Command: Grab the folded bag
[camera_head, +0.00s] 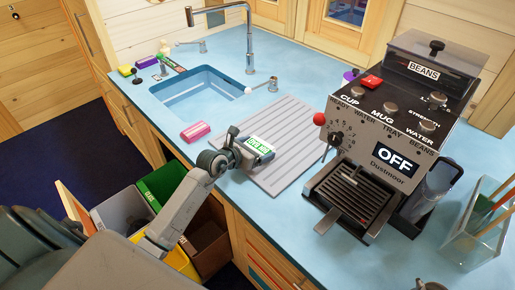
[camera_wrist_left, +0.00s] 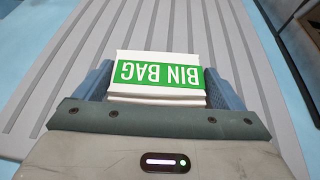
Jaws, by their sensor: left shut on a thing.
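The folded bag (camera_head: 258,144) is a small white packet with a green label. In the left wrist view the folded bag (camera_wrist_left: 158,76) shows the words BIN BAG, upside down. My left gripper (camera_head: 256,148) is shut on it, with one blue finger on each side of the packet. The bag is over the near left part of the grey ribbed drainboard (camera_head: 288,122). I cannot tell whether it touches the board. The bag's underside and near end are hidden. My right gripper is in neither view.
A coffee machine (camera_head: 372,130) stands right of the drainboard, with a glass container (camera_head: 482,225) beyond it. The sink (camera_head: 197,93) and a pink block (camera_head: 196,132) are to the left. Below the counter edge, open pull-out bins (camera_head: 160,184) stand near my left arm.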

